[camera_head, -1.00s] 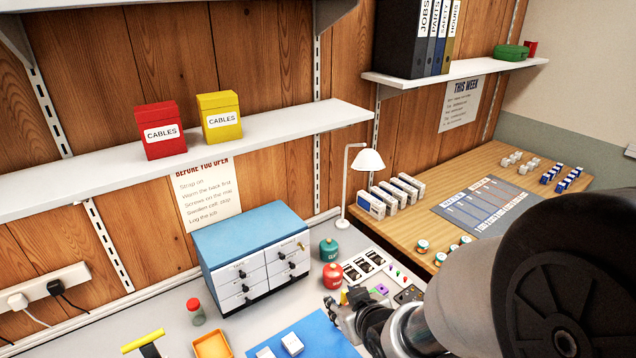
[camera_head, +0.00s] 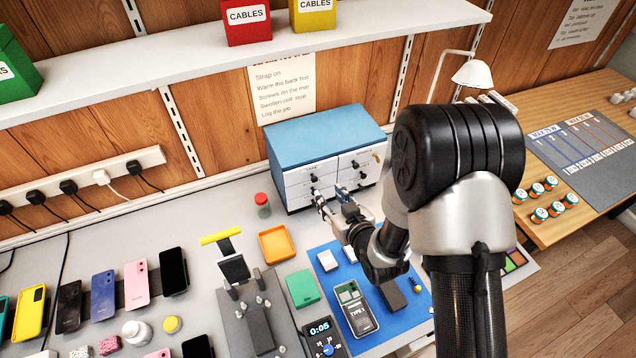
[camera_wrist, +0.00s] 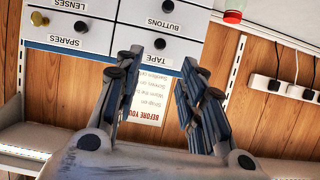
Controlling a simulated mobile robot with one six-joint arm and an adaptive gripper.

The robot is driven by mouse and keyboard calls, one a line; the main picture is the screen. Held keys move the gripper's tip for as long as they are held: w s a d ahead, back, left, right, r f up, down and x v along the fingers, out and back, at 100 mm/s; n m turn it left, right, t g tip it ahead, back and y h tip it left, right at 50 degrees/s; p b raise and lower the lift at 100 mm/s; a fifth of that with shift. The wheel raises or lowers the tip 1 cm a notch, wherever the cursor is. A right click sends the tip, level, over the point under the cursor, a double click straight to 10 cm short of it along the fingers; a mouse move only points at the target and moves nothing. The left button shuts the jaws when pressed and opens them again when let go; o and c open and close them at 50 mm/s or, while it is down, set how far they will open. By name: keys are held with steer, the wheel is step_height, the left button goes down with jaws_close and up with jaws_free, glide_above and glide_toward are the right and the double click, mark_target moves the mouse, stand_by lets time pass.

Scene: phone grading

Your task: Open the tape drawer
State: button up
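The tape drawer (camera_head: 297,178) is the upper-left white drawer of a small cabinet with a blue top (camera_head: 325,138). It looks shut, flush with its neighbours. In the wrist view, which is upside down, its TAPE label (camera_wrist: 167,66) and dark round knob (camera_wrist: 160,43) show. My gripper (camera_head: 330,196) is in front of the cabinet's left column. Its fingers (camera_wrist: 160,62) are spread and empty in the wrist view, with the knob appearing between their tips. I cannot tell how far the tips are from the knob.
Drawers labelled BUTTONS (camera_wrist: 190,20) and SPARES (camera_wrist: 95,38) adjoin it. A red-lidded jar (camera_head: 262,204) stands left of the cabinet. An orange tray (camera_head: 292,243), a blue mat (camera_head: 410,318) and a holder with a yellow bar (camera_head: 220,235) lie in front. A white shelf (camera_head: 200,60) runs above.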

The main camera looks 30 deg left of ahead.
mark_target(315, 180)
steer(key=b+x, duration=0.1)
steer(key=x, duration=0.9)
jaws_close()
stand_by(0.5)
